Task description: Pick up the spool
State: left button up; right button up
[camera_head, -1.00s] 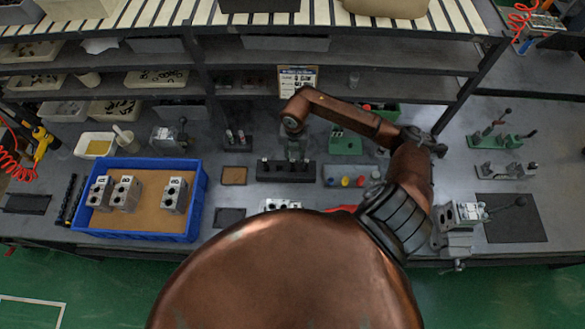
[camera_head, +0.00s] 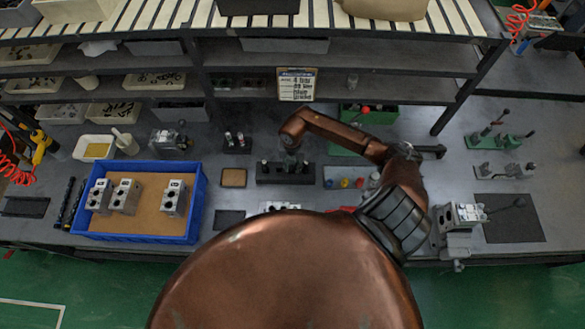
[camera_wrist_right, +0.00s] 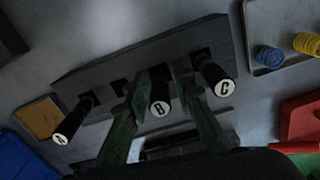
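A dark rack (camera_head: 305,178) stands in the middle of the bench. In the right wrist view the rack (camera_wrist_right: 140,52) holds dark spools with white lettered ends: spool A (camera_wrist_right: 70,122), spool B (camera_wrist_right: 160,96) and spool C (camera_wrist_right: 219,78). My right gripper (camera_head: 289,160) is at the rack in the head view. In the right wrist view the green fingers of this gripper (camera_wrist_right: 157,82) are apart, one on each side of spool B; I see no clear contact. In the head view the gripper partly hides the rack. My left gripper is not in view.
A blue bin (camera_head: 196,205) with several metal valve blocks stands at left. A card (camera_head: 297,84) stands behind. A small brown pad (camera_head: 233,177) lies left of the rack.

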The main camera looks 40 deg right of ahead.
grip_shut()
jog(key=shift+r, duration=0.15)
